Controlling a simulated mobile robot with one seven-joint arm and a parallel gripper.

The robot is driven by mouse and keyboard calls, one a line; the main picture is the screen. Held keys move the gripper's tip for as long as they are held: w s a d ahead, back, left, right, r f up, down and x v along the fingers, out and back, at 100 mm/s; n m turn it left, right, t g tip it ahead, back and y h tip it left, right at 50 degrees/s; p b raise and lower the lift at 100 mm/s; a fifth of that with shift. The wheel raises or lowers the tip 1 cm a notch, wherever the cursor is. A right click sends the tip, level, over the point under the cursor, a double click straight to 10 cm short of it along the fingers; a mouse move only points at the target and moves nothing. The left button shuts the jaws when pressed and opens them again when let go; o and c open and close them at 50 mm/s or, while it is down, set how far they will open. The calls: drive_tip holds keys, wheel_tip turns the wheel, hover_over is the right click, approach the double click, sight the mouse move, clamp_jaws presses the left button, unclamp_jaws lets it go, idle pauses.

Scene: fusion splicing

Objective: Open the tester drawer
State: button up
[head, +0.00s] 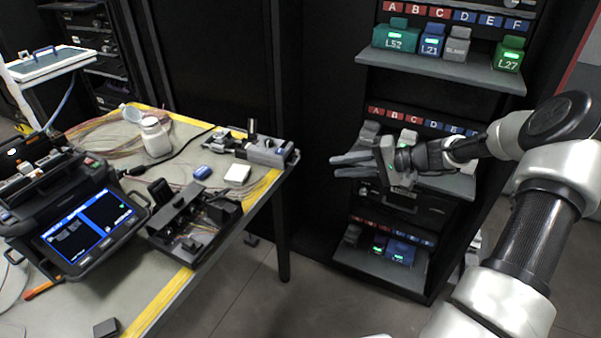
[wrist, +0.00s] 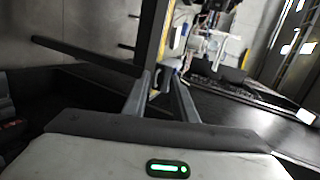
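My gripper (head: 338,166) is in front of the middle shelf of the right rack, its fingers pointing left. The fingers are apart with nothing between them; the gap also shows in the wrist view (wrist: 160,85). A dark drawer-like front (head: 425,213) with a handle-like bar sits below the middle shelf, partly hidden by my gripper. It looks closed. I cannot tell for certain that it is the tester drawer. My gripper is not seen touching it.
The upper shelf (head: 440,70) holds labelled modules; the lower shelf (head: 365,262) holds more. The workbench (head: 215,285) at left carries a splicer (head: 85,230) with a lit screen, a white bottle (head: 156,138) and cables. Floor between bench and rack is mostly free.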

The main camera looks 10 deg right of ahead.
drive_tip(key=w+d+f+m+t+b, duration=0.1)
drive_tip(key=w+d+f+t, duration=0.1)
drive_tip(key=d+f+t, duration=0.15)
drive_tip(key=b+x, duration=0.2)
drive_tip(key=x, duration=1.4)
drive_tip(key=shift+s+a+r+g+y+b, duration=0.15)
drive_tip(key=shift+a+r+g+y+b, duration=0.15)
drive_tip(key=shift+a+g, duration=0.25)
drive_tip(key=shift+a, duration=0.1)
clamp_jaws()
